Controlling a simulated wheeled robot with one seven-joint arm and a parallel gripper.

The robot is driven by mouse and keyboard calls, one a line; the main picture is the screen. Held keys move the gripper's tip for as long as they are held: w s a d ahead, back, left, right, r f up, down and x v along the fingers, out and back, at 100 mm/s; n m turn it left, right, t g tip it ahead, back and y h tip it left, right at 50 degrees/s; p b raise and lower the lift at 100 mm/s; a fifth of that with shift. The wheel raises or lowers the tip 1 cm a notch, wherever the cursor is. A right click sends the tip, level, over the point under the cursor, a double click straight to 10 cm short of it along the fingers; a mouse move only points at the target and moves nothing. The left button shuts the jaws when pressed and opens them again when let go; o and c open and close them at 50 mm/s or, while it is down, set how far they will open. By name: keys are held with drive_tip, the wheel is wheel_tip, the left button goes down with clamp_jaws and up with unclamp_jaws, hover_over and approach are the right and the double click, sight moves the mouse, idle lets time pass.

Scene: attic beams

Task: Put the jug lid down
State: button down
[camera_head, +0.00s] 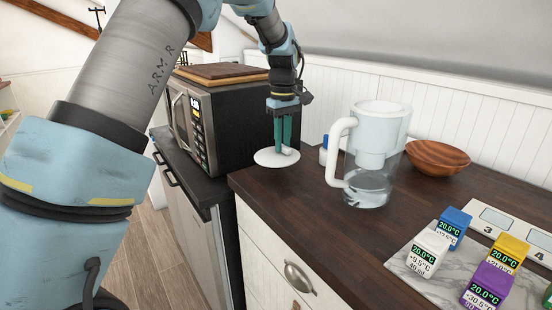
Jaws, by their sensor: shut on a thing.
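The jug lid (268,157) is a flat white disc with a small raised grip. It is at the left end of the dark wooden counter, in front of the microwave. My gripper (283,147) points down and is shut on the lid's grip. The lid looks level and at or very near the counter top; I cannot tell if it touches. The clear jug (367,190), with its white handle to the left and a white inner funnel, stands upright to the right of the lid. Its top is uncovered and some water shows at the bottom.
A microwave (230,118) with boards on top stands behind my gripper. A small white and blue item (323,152) is between lid and jug. A wooden bowl (437,157) is behind the jug. Small coloured cartons (487,285) stand at right. The counter front (300,215) is clear.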

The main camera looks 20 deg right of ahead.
sight(283, 157)
drive_tip(key=shift+f+p, duration=0.5)
drive_tip(key=shift+f, duration=2)
drive_tip(key=shift+f, duration=0.2)
drive_tip(key=c, duration=0.8)
unclamp_jaws()
drive_tip(key=shift+r, duration=0.1)
